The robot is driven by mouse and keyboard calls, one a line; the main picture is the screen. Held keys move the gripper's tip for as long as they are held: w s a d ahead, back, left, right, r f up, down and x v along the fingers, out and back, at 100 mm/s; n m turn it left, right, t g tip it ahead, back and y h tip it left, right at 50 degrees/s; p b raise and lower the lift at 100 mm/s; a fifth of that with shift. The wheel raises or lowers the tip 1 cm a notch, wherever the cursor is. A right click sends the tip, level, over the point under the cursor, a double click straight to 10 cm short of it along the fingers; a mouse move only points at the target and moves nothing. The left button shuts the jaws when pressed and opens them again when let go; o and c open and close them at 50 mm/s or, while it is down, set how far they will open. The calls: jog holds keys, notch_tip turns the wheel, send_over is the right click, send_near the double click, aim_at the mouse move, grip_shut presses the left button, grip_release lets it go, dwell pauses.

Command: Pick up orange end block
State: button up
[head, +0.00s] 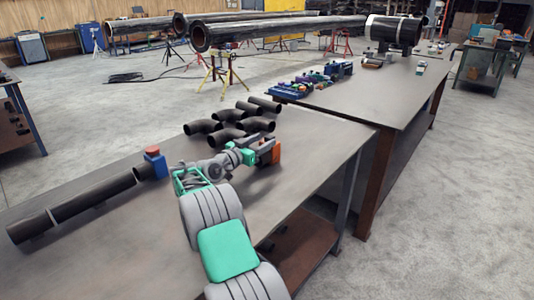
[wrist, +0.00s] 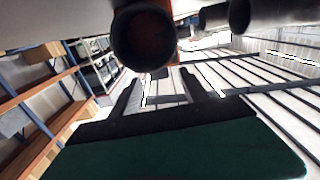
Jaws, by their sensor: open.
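A small orange-red block (head: 152,151) sits on top of a blue block (head: 155,166) at the right end of a dark straight pipe (head: 88,205) on the near table, in the head view. My gripper (head: 268,149) is above the table to the right of it, well apart.
Several dark pipe elbows (head: 228,126) lie on the near table (head: 330,150) behind my gripper. A dark round pipe opening (wrist: 144,40) is close above the fingers in the wrist view. A second table (head: 400,85) with blue items (head: 310,83) stands at the right.

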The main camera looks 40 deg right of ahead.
jog(key=d, duration=0.2)
jog(key=shift+w+d, duration=0.15)
jog(key=shift+d, duration=0.25)
jog(key=shift+c, duration=0.3)
grip_shut()
dwell(0.6)
jog(key=shift+r, duration=0.25)
